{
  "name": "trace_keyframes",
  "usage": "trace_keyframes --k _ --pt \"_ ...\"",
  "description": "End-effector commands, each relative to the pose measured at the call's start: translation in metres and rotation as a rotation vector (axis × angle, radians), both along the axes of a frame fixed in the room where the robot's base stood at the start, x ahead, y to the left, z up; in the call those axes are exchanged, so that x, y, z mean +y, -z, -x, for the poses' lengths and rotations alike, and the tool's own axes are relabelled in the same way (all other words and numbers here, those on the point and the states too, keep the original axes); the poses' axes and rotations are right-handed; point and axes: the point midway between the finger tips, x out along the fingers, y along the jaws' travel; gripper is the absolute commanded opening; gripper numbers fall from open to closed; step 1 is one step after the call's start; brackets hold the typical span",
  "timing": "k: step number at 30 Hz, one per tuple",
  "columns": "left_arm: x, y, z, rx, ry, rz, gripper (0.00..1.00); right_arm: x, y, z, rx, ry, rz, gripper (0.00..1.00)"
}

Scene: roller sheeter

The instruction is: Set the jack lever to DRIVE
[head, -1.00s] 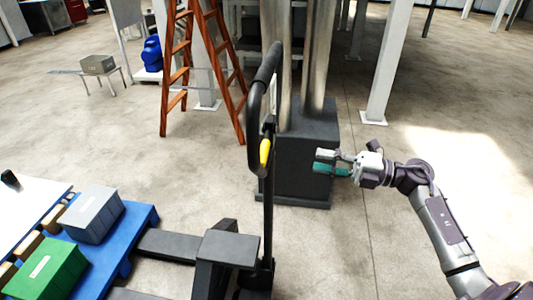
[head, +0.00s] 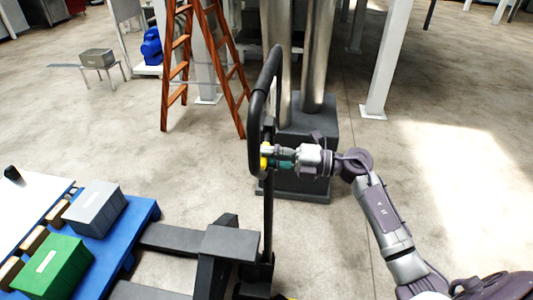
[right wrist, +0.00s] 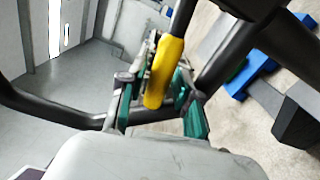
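The pallet jack's black handle loop (head: 256,110) stands upright in the middle of the head view, above the jack body (head: 232,243). The yellow jack lever (head: 265,155) sits inside the loop. My right gripper (head: 273,156) reaches it from the right. In the right wrist view the yellow lever (right wrist: 165,70) lies between the two green-padded fingers (right wrist: 160,105). The fingers are apart, with gaps visible on both sides of the lever. My left gripper is in neither view.
A blue pallet (head: 135,232) carries a grey box (head: 95,208) and a green box (head: 50,265) at the left. An orange ladder (head: 177,65) and a dark column base (head: 305,165) stand behind the handle. Floor at the right is clear.

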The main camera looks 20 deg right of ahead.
Motion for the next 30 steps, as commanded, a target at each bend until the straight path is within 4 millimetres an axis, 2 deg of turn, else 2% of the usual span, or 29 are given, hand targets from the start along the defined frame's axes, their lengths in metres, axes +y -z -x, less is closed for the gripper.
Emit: trace_keyframes --k 9,15,25,30 --pt "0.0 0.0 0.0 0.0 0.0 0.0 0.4 0.002 0.001 -0.001 0.001 0.0 -0.001 0.33" --pt "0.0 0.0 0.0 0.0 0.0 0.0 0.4 0.002 0.001 -0.001 0.001 0.0 -0.001 0.0" --pt "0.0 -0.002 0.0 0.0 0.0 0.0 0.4 0.002 0.0 -0.001 0.005 -0.001 -0.002 0.0" --pt "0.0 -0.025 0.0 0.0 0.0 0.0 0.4 0.002 -0.014 0.0 0.067 -0.002 -0.04 0.0"
